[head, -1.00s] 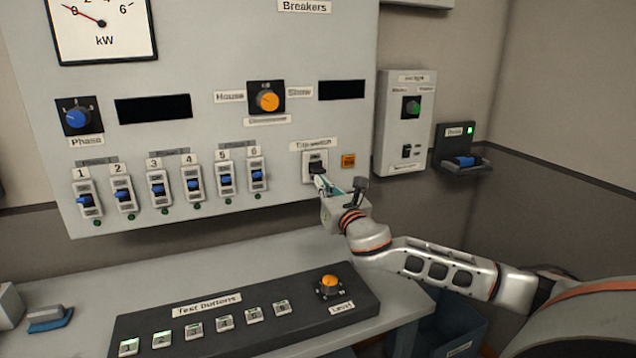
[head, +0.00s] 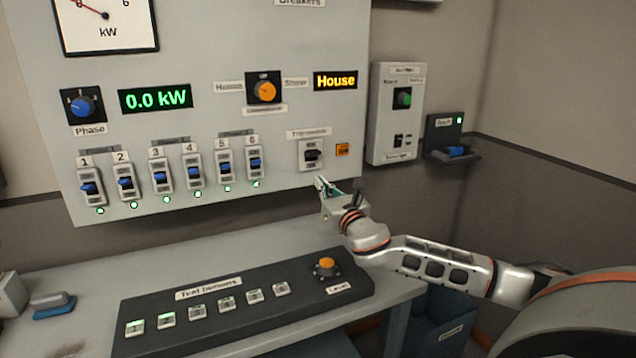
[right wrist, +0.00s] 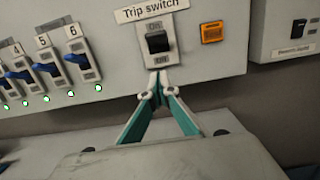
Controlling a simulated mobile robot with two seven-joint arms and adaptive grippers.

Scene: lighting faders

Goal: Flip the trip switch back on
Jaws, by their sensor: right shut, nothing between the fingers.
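The trip switch (head: 311,155) is a black toggle on a pale plate at the lower right of the breaker panel. In the right wrist view the trip switch (right wrist: 158,43) has its toggle near the On mark, with Off showing below it. My right gripper (head: 320,182) is just below the switch plate. In the right wrist view the right gripper (right wrist: 158,84) has its teal fingers together at the tips, empty, below the toggle. Whether they touch the plate I cannot tell. My left gripper is out of view.
An orange lamp (head: 342,150) sits right of the switch. Several blue breakers (head: 194,170) stand to the left with lit green lights. The displays read 0.0 kW (head: 156,98) and House (head: 335,80). The test button console (head: 240,310) lies on the desk below.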

